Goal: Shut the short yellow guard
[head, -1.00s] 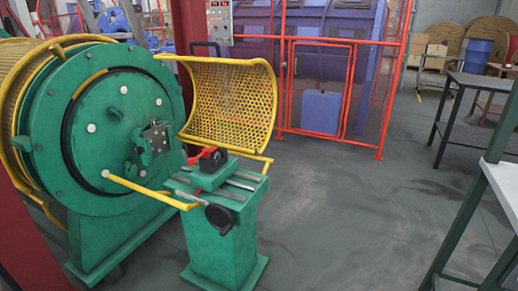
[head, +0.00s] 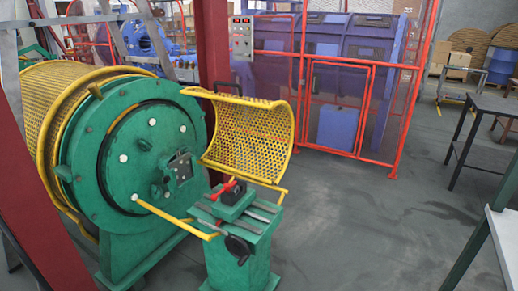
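The short yellow guard (head: 250,139) is a curved perforated yellow cover beside the green round machine head (head: 140,160). It stands raised and tilted back behind the green pedestal (head: 240,248), leaving the pedestal top uncovered. A dark handle (head: 228,87) sits on its upper edge. A yellow bar (head: 172,218) runs in front, from the green disc toward the pedestal. Neither of my grippers shows in the head view.
A red post (head: 212,70) with a grey control panel (head: 241,38) stands behind the guard. A red-framed fence (head: 340,108) encloses purple machinery behind. Dark tables (head: 485,125) stand at the right. The grey floor (head: 375,215) between is clear.

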